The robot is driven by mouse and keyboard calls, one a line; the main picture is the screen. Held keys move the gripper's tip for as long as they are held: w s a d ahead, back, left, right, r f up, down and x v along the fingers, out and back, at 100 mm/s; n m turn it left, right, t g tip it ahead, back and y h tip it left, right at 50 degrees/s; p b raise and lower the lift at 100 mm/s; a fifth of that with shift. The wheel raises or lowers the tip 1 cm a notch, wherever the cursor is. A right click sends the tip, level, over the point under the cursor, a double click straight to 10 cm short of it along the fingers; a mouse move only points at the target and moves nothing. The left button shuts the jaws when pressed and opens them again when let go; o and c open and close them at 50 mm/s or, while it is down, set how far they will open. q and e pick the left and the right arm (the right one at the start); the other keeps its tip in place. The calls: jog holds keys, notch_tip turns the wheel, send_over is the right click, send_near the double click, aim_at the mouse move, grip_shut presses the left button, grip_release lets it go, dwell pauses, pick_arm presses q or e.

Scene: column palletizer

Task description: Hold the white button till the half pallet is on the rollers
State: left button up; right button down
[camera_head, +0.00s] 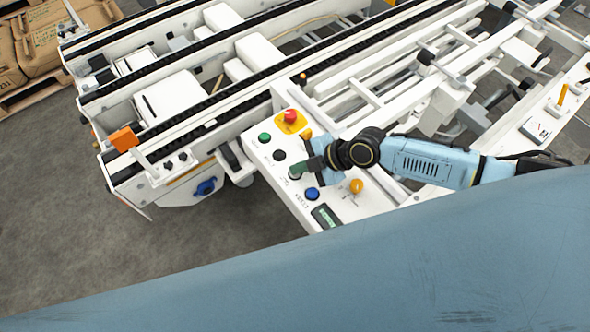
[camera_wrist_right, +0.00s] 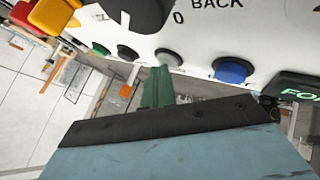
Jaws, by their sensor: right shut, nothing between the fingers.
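The control panel (camera_head: 262,152) is white and carries a row of buttons. The white button (camera_wrist_right: 168,58) looks pale grey in the wrist view, between a black and a blue button. In the head view the finger largely covers it. My right gripper (camera_head: 297,171) is shut and empty, its green fingertip (camera_wrist_right: 159,72) at the lower edge of the white button. I cannot tell whether the button is pressed in. No half pallet can be made out on the white conveyor frames (camera_head: 170,98). My left gripper is not in view.
A green button (camera_head: 264,137), a black button (camera_head: 279,155), a blue button (camera_head: 312,193) and an orange knob (camera_head: 356,186) surround my fingertip. A red stop button (camera_head: 290,116) sits on yellow. Stacked sacks (camera_head: 45,35) stand at the far left. Grey floor lies clear at left.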

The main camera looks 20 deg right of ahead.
dwell(0.6)
jog(key=shift+r+p, duration=0.55)
jog(key=shift+r, duration=0.4)
jog(key=shift+r+p, duration=1.8)
jog(key=shift+r, duration=0.6)
